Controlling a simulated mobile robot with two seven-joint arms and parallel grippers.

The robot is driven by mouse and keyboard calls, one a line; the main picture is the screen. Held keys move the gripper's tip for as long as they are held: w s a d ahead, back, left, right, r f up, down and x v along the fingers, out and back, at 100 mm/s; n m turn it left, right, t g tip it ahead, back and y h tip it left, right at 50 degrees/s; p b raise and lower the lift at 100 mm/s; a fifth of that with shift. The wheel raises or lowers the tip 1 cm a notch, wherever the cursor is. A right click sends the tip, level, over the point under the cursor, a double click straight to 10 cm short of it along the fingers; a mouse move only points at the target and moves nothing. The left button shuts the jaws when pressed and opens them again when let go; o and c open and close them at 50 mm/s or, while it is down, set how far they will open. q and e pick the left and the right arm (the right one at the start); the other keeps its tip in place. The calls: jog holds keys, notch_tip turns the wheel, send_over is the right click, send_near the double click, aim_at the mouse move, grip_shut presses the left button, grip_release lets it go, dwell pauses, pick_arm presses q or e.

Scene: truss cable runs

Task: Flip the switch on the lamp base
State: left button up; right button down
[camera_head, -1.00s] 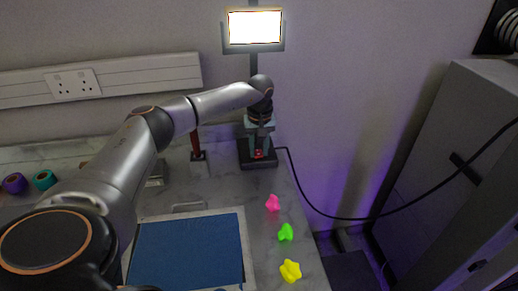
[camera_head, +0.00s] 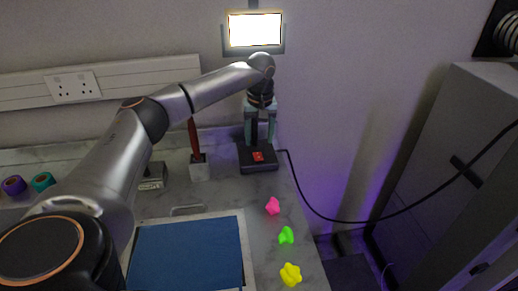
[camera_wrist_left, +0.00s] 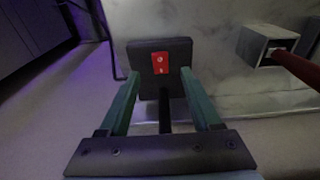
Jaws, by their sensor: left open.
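The lamp has a dark square base (camera_head: 244,157) at the back of the counter, with a red switch (camera_head: 258,156) on top. Its rectangular panel (camera_head: 255,29) glows bright white above. My left gripper (camera_head: 260,142) points down over the base, its two teal fingers spread apart with nothing between the tips. In the left wrist view the base (camera_wrist_left: 142,83) lies beyond the fingertips (camera_wrist_left: 158,75), and the red switch (camera_wrist_left: 160,63) shows between and past them. The dark post (camera_wrist_left: 165,110) runs between the fingers in that view. My right gripper is not in view.
A red-handled tool stands in a grey holder (camera_head: 200,172) left of the base. Pink (camera_head: 272,206), green (camera_head: 286,235) and yellow (camera_head: 290,274) pieces lie in front, beside a blue mat (camera_head: 188,254). A black cable (camera_head: 335,217) runs right from the base.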

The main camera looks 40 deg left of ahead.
pick_arm(q)
notch_tip(320, 180, up, 6)
jog(key=shift+s+d+r, duration=0.15)
jog(key=shift+s+d, duration=0.1)
dwell(0.5)
